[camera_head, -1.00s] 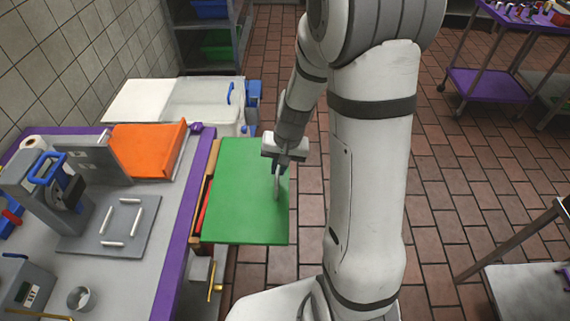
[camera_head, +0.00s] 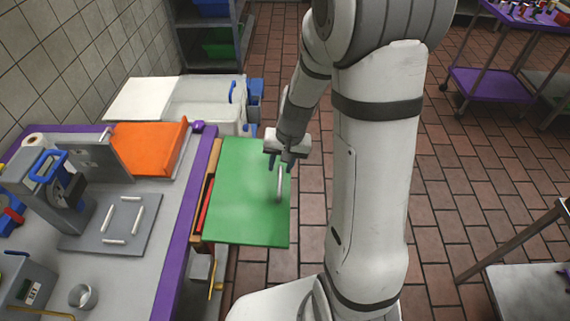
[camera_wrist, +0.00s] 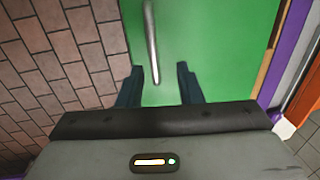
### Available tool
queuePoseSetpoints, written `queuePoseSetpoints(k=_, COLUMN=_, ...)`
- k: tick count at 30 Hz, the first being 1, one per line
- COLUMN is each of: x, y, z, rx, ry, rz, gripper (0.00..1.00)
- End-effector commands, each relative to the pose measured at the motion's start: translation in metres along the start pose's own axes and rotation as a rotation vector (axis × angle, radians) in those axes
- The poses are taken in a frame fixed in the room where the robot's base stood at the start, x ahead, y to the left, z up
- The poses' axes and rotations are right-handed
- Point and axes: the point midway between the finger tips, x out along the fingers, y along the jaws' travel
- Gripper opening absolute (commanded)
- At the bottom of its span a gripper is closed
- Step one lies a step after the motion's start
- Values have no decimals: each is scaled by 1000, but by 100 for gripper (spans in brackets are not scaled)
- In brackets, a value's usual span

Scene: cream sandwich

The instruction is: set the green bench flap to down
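The green bench flap (camera_head: 236,205) stands out level from the purple-edged side of the bench, over the floor. A silver bar handle (camera_head: 280,184) is fixed on its top near the outer edge. My gripper (camera_head: 281,163) is above the flap's far outer corner, just beyond the handle. In the wrist view my gripper (camera_wrist: 160,84) has its two dark fingers apart, with a gap between them. The flap (camera_wrist: 205,40) fills the middle of the wrist view. Nothing is held.
The bench (camera_head: 178,250) at left carries an orange board (camera_head: 150,150), a blue-handled press (camera_head: 48,190) and a grey plate with white bars (camera_head: 115,225). A brass lever (camera_head: 215,290) sits below the flap's near edge. Tiled floor (camera_head: 300,230) is clear right of the flap.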

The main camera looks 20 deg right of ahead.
Motion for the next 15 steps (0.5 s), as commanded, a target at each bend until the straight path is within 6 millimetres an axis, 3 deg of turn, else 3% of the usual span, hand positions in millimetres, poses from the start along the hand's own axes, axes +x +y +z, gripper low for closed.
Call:
queuePoseSetpoints(k=9, x=-52, y=1, z=2, rx=0, ry=5, rz=-1, gripper=33)
queuePoseSetpoints(k=15, x=-70, y=1, z=3, rx=0, ry=2, rz=0, gripper=33)
